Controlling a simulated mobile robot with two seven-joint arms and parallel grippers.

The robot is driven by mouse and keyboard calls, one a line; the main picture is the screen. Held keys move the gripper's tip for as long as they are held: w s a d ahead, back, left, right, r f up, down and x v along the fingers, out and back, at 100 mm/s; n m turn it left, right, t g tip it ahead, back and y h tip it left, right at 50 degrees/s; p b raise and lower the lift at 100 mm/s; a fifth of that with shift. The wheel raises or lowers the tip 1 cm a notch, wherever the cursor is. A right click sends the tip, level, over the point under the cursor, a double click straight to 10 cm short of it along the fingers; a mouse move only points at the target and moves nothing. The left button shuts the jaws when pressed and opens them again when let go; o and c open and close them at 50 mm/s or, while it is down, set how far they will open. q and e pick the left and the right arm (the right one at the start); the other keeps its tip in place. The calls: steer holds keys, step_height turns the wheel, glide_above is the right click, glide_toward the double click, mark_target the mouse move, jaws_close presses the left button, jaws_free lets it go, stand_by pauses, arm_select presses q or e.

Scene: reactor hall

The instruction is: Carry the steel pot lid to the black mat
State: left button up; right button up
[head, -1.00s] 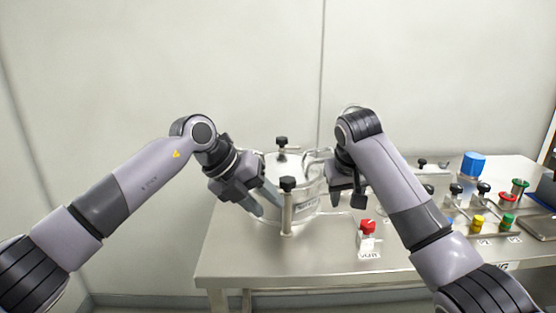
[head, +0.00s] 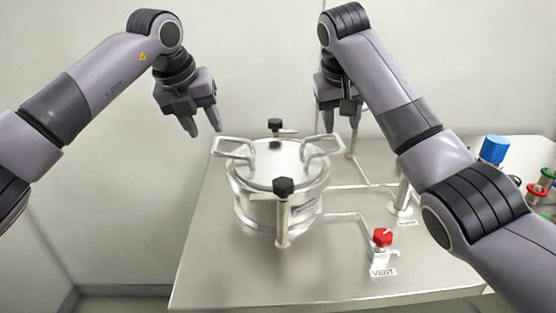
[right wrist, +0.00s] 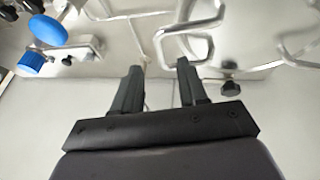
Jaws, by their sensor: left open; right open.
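The steel pot lid (head: 277,166) lies on the steel pot (head: 248,207), with a looped handle on its left and another on its right. Black-knobbed clamps stand at the pot's front and back. My left gripper (head: 205,130) is open and empty, above and to the left of the lid's left handle. My right gripper (head: 341,126) is open and empty, above and to the right of the right handle. In the right wrist view its two fingers (right wrist: 157,72) are apart, with a handle loop (right wrist: 190,45) showing beyond them. I see no black mat.
A red vent knob (head: 382,238) with a VENT label stands on the steel table (head: 225,275) right of the pot. A blue cap (head: 493,149) and red and green valve wheels are at the right. The table's front left is clear.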

mark_target(215, 142)
arm_select(q)
steer(key=shift+x, duration=3.65)
arm_select(e)
steer(key=shift+x, duration=3.65)
arm_select(q)
jaws_close()
arm_select(e)
jaws_close()
steer(key=shift+a+r, duration=0.1)
arm_select(q)
steer(key=shift+w+r, duration=0.1)
steer(key=shift+r, duration=0.1)
arm_select(e)
steer(key=shift+w+r, duration=0.1)
steer(key=shift+r, duration=0.05)
